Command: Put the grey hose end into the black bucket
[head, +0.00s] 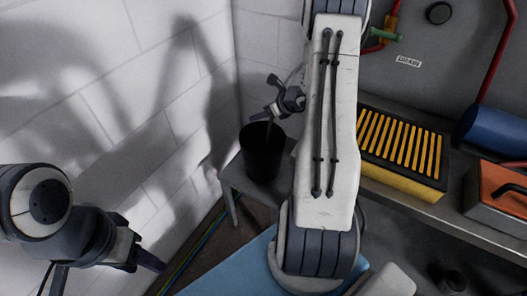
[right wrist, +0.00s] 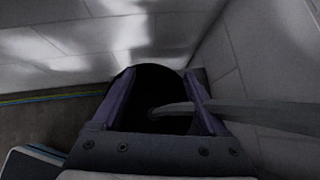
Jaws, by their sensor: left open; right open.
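The black bucket (head: 262,153) stands upright on a small grey stand by the wall. My right gripper (head: 268,112) is just above its mouth, pointing down. In the right wrist view the open fingers (right wrist: 160,95) frame the dark bucket opening (right wrist: 158,78). The grey hose (right wrist: 260,112) comes in from the right, crosses the right finger, and its end (right wrist: 157,112) shows against the dark opening, apart from the left finger. How deep the end sits is hard to tell. My left gripper (head: 143,258) is open and empty at lower left, away from the bucket.
The white block wall stands close behind and left of the bucket. My right arm hides part of the middle. At right, a bench holds a yellow slatted box (head: 402,150), an orange-topped case (head: 500,188) and a blue cylinder (head: 495,132). A blue surface (head: 225,275) lies in front.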

